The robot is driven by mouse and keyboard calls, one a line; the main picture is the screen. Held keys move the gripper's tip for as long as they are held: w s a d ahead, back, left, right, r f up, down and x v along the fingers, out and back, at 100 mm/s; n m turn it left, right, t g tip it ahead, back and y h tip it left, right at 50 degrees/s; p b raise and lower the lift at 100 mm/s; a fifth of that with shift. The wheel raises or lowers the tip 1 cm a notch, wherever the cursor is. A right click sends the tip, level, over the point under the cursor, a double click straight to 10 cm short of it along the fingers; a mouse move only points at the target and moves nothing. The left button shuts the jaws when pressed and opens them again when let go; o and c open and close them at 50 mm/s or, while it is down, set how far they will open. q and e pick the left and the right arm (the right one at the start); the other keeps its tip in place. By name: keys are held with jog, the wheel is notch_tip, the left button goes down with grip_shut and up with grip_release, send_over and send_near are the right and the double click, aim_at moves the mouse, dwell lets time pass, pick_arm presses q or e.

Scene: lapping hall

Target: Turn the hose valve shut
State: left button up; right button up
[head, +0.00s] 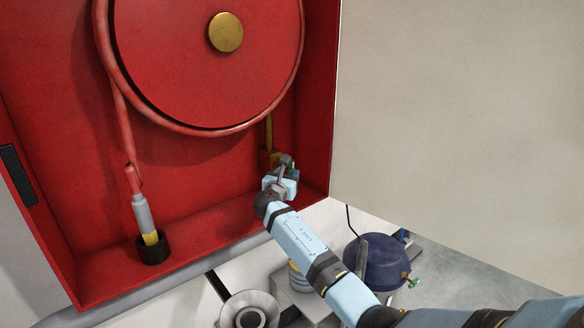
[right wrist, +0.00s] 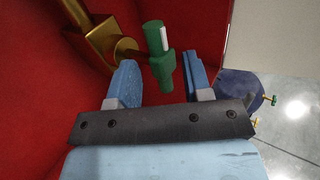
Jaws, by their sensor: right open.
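The hose valve has a brass body (right wrist: 103,38) with a stem leading to a green handle (right wrist: 160,55). In the head view the brass body (head: 268,158) sits at the lower right inside the red cabinet, and a bit of the green handle (head: 293,172) shows beside my gripper. My right gripper (right wrist: 160,72) is open, its two blue fingers on either side of the green handle in the right wrist view. Gaps show between handle and fingers; I cannot tell whether the handle is fully between the tips. My left gripper is not in view.
The red cabinet (head: 75,165) holds a hose reel (head: 205,75) above the valve. A grey nozzle (head: 143,214) stands in a black holder (head: 153,249) at lower left. A dark blue tank (head: 377,262) stands on the floor near my right arm.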

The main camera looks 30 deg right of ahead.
aim_at(290, 172)
jog(key=x, duration=0.5)
grip_shut()
